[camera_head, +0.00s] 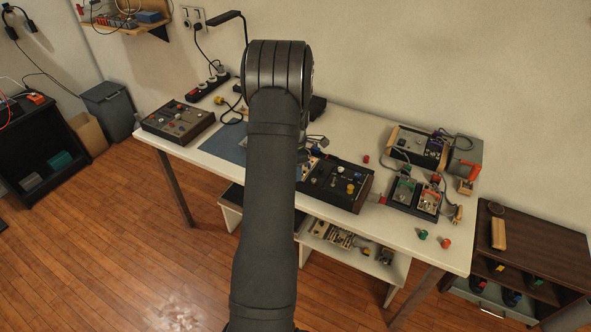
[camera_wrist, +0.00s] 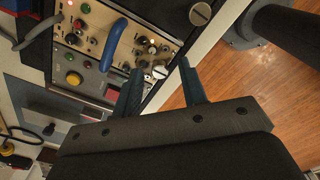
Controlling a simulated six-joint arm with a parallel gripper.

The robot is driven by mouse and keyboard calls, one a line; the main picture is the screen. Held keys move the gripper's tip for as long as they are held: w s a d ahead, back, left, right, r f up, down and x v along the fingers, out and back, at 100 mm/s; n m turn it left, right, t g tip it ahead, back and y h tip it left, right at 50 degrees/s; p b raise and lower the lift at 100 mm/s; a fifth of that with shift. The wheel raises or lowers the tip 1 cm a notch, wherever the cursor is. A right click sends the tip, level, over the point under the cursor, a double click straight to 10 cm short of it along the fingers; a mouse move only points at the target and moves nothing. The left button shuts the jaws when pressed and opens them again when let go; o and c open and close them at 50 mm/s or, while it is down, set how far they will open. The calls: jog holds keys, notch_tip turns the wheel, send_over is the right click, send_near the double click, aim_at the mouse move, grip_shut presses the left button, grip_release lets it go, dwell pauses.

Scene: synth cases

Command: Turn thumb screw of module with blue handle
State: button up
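The module with the blue handle (camera_wrist: 112,45) fills the upper middle of the wrist view. Its beige panel (camera_wrist: 133,35) bears knobs, sockets and small lights. I cannot tell whether the fingertips are level with the screw head. In the head view my arm hides the gripper and most of this module.
On the white table (camera_head: 400,235) stand a dark control box (camera_head: 178,122), another dark box (camera_head: 337,184) and a two-bay unit (camera_head: 415,198). Loose coloured knobs lie near the right front edge.

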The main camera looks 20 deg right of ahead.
grip_shut()
